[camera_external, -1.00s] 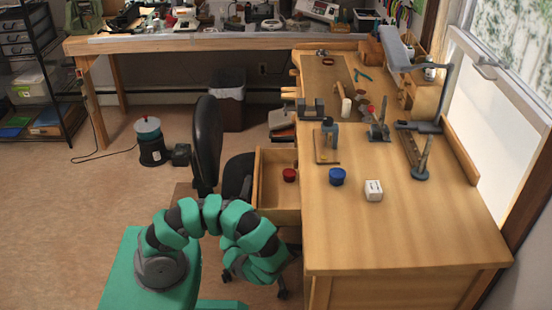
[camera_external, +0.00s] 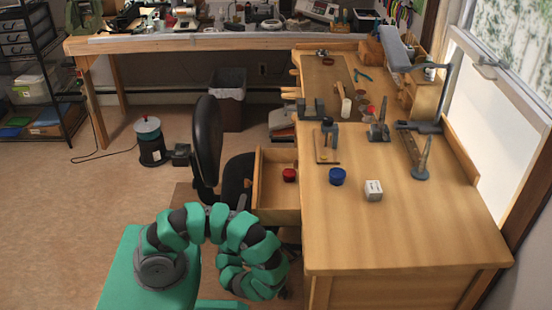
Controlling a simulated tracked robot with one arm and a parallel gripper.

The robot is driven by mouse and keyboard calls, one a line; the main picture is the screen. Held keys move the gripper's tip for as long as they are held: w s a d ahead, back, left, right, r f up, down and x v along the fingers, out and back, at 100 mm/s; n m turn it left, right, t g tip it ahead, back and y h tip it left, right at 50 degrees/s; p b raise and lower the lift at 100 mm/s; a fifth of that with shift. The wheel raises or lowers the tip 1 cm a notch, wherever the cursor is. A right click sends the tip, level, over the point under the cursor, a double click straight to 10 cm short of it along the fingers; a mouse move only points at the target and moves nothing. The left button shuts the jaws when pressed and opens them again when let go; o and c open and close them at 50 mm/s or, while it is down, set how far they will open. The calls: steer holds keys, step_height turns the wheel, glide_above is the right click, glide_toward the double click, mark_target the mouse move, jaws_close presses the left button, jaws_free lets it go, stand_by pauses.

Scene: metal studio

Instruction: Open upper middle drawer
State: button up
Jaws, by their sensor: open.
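A wooden drawer (camera_external: 257,180) stands pulled out from the left side of the workbench (camera_external: 400,235). Its inside is visible from above, and a red jar (camera_external: 289,175) sits in it. Whether this is the upper middle drawer I cannot tell, since the bench's drawer fronts are hidden from this angle. My green and black arm arches from its base at the lower left and curls down and back on itself, below and in front of the drawer in the picture. My gripper is hidden behind the arm's own links, so its fingertips and any contact do not show.
A black office chair (camera_external: 207,140) stands close to the drawer's left. On the bench top are a blue jar (camera_external: 337,177), a white box (camera_external: 373,190) and several small tools.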

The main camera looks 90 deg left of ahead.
steer(key=shift+s+d+f, duration=0.1)
steer(key=shift+d+f, duration=0.1)
steer(key=shift+d, duration=0.05)
